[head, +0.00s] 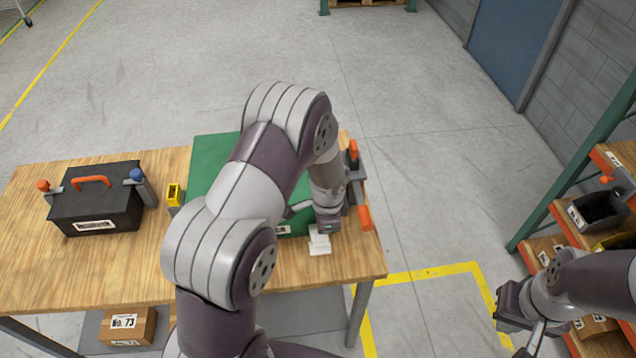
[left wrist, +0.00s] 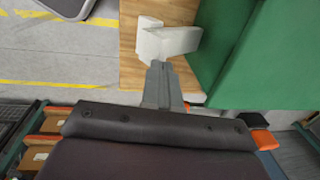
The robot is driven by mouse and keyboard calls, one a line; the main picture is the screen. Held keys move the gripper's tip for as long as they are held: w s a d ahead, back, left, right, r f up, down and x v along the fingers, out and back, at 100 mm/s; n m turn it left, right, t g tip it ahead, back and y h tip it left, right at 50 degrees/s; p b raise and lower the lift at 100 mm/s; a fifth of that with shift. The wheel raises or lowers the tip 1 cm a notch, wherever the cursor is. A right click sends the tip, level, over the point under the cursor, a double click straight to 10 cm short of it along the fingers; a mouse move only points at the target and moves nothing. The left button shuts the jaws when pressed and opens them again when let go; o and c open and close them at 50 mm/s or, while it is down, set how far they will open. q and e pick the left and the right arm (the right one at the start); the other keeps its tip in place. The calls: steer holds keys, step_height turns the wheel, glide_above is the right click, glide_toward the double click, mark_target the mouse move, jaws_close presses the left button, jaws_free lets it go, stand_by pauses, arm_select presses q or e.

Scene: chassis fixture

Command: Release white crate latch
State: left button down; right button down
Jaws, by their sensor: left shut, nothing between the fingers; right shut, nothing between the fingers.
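The white latch (head: 319,241) is a small angular piece on the wooden table, by the front right of the green crate (head: 215,150). In the left wrist view the white latch (left wrist: 168,40) lies at the fingertips, with the green crate (left wrist: 275,65) to its right. My left gripper (head: 328,224) points down over this spot. Its fingers (left wrist: 158,72) are shut with nothing between them; I cannot tell whether they touch the latch. My right gripper (head: 532,335) is shut and empty, low at the right, away from the table. My left arm hides much of the crate.
Clamps with orange handles (head: 364,217) stand at the table's right edge. A black box (head: 95,200) sits between clamps at the left. A yellow block (head: 174,194) stands beside the crate. A shelf rack with bins (head: 600,208) is at the far right. Bare table lies in front.

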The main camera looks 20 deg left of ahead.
arm_select(q)
steer(key=shift+s+d+f, duration=0.15)
steer(key=shift+s+d, duration=0.05)
steer(key=shift+s, duration=0.4)
arm_select(e)
steer(key=shift+s+f, duration=0.1)
steer(key=shift+s, duration=0.25)
